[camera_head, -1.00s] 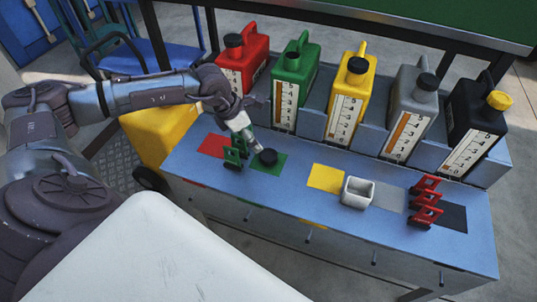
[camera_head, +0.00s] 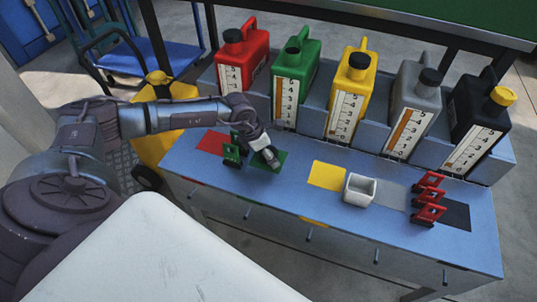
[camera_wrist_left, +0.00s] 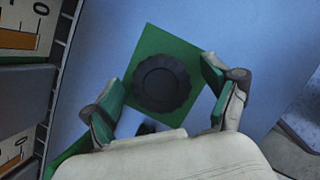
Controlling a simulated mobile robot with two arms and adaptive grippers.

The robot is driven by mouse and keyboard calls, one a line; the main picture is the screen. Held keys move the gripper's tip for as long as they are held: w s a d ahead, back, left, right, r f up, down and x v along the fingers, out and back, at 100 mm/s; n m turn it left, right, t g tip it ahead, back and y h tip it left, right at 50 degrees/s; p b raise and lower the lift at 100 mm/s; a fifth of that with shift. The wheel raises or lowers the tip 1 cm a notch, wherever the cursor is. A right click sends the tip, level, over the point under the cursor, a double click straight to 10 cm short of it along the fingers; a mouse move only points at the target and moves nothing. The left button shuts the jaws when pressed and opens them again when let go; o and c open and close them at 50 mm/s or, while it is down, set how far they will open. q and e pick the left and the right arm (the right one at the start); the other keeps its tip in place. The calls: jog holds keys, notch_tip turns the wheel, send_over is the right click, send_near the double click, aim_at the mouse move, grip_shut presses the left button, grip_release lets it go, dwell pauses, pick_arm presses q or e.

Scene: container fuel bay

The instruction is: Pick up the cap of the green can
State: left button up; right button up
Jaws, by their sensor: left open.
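The green can (camera_head: 299,62) stands in the back row with its mouth uncapped. A black round cap with a ridged edge (camera_wrist_left: 161,83) lies on the green square (camera_wrist_left: 158,40) on the blue bench. In the head view my gripper hides most of the cap. My left gripper (camera_head: 266,158) is low over the green square, pointing down. In the left wrist view my left gripper (camera_wrist_left: 160,92) is open, one finger on either side of the cap, with visible gaps between.
Red (camera_head: 245,52), yellow (camera_head: 350,88), grey (camera_head: 414,95) and black (camera_head: 474,120) cans stand in the row behind.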

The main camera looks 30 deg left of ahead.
pick_arm(q)
jog(key=c, duration=1.1)
jog(key=shift+o, duration=0.2)
jog(key=shift+r, duration=0.15)
